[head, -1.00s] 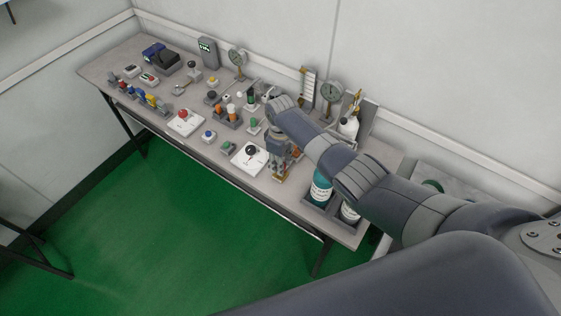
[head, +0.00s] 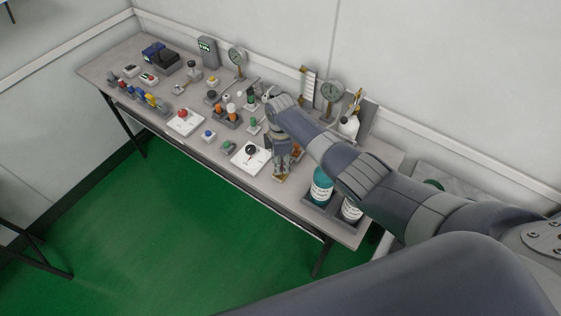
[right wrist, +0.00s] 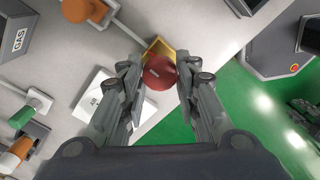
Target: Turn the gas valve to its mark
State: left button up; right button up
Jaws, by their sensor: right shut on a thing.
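My right gripper (head: 281,175) is at the front edge of the bench, right of the white plate with the black knob. In the right wrist view, its two fingers (right wrist: 157,76) close from both sides on a round red knob (right wrist: 159,72). The knob has a small pale line on its top and a yellow piece (right wrist: 159,47) behind it. I take this knob to be the gas valve, but no label on it can be read. Its mark cannot be made out. In the head view the gripper largely hides the knob. My left gripper is out of view.
A white plate (head: 241,161) with a black knob is close on the left. A dark tray (head: 322,214) with bottles is on the right. An orange part (right wrist: 83,9) and a box marked GAS (right wrist: 18,40) are behind. Green floor lies beyond the front edge.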

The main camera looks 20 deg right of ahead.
dwell(0.5)
jog(key=o, duration=1.1)
notch_tip(320, 180, up, 12)
jog(key=shift+f, duration=0.1)
